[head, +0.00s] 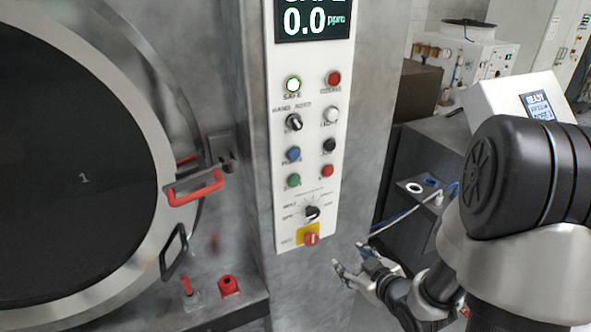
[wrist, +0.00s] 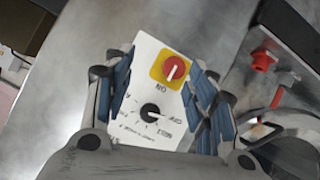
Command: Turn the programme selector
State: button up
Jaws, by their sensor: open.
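The programme selector (head: 311,212) is a black knob with a pointer and printed positions around it, low on the white control panel (head: 337,95). In the wrist view the selector (wrist: 150,109) shows upside down between my finger pads, on the panel face. My gripper (head: 362,258) is to the right of the panel's lower end in the head view, below the selector's height. In the wrist view my gripper (wrist: 158,85) is open, with a blue-padded finger on each side of the knob. No contact with the knob shows.
A red rotary switch on a yellow plate (head: 302,231) sits just below the selector. Buttons and a two-position switch (head: 294,121) are above. A round door with a red handle (head: 194,187) is left. Red fittings (head: 229,285) stand on the ledge below. A dark cabinet (head: 405,175) stands right.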

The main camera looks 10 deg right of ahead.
jog(key=s+a+r+m+t+y+p, duration=0.2)
jog(key=s+r+t+y+p, duration=0.1)
jog(key=s+r+t+p, duration=0.25)
jog(key=b, duration=1.1)
send_near(314, 214)
jog(key=b, duration=0.4)
jog(key=shift+w+f+b, duration=0.25)
jog(key=shift+w+b, duration=0.1)
jog(key=shift+b, duration=0.05)
jog(key=x, duration=0.8)
jog(key=shift+w+a+r, duration=0.2)
jog(key=shift+w+r, duration=0.05)
jog(key=shift+w, duration=0.05)
jog(key=shift+c, duration=0.2)
jog(key=c, duration=1)
